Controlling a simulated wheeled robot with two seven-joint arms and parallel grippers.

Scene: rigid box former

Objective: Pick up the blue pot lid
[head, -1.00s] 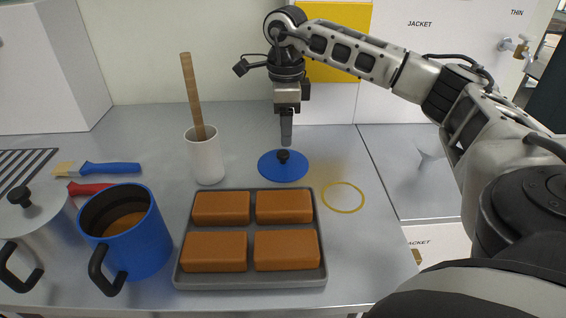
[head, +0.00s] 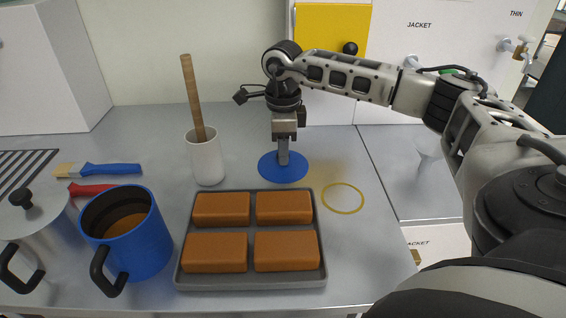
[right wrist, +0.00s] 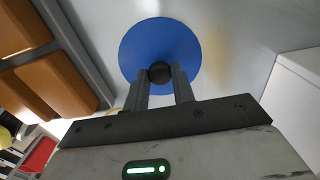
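The blue pot lid (head: 301,176) lies flat on the grey table behind the baking tray. My right gripper (head: 283,160) points straight down over its middle and hides the knob in the head view. In the right wrist view the blue disc (right wrist: 160,35) and its black knob (right wrist: 160,72) show. The two fingers of the right gripper (right wrist: 161,76) stand one on each side of the knob, very close to it. I cannot tell if they press on it. My left gripper is in neither view.
A tray (head: 250,282) of brown blocks is in front of the lid. A white crock (head: 206,160) with a wooden handle stands left of it. A blue pot (head: 145,245), a lidded pot (head: 40,235) and brushes (head: 110,169) are further left. A yellow ring (head: 343,198) marks bare table at right.

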